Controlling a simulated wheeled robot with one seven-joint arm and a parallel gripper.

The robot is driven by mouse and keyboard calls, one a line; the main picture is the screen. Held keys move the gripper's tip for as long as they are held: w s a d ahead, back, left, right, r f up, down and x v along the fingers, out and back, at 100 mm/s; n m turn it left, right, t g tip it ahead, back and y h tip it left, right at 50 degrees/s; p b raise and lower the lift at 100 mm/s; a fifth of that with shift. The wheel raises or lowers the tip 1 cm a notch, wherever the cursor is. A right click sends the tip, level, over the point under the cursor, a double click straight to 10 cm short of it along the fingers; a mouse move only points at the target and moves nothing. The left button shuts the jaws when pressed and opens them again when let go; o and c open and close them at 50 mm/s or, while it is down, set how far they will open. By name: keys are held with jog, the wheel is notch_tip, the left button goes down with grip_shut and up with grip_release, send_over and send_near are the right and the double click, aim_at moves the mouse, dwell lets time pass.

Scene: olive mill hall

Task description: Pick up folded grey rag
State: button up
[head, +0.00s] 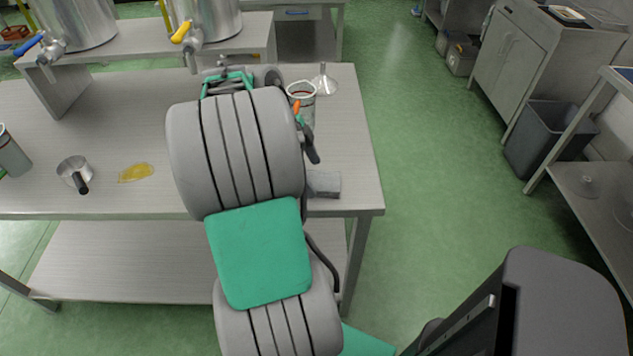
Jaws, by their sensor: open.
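The folded grey rag (324,184) lies on the metal table (360,140), near its front right corner. It shows just to the right of my arm, and its left part may be hidden behind the arm. My arm crosses the middle of the head view and reaches over the table.
A metal cup (302,90), a funnel (325,82) and a dark-handled tool (311,150) are behind the rag. A small pot (74,170) and a yellow oil puddle (136,172) are at left. Steel tanks (205,20) stand at the back.

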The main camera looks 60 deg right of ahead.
jog(key=shift+x, duration=0.9)
jog(key=c, duration=1.5)
jog(key=shift+o, duration=0.2)
jog(key=shift+r, duration=0.1)
jog(key=shift+w+d+r, duration=0.1)
jog(key=shift+r, duration=0.2)
notch_tip(320, 180, up, 2)
jog(key=shift+r, duration=0.25)
jog(key=a+r+p, duration=0.2)
jog(key=a+r, duration=0.7)
jog(key=a, duration=0.5)
jog(key=shift+w+r, duration=0.25)
jog(key=shift+r, duration=0.15)
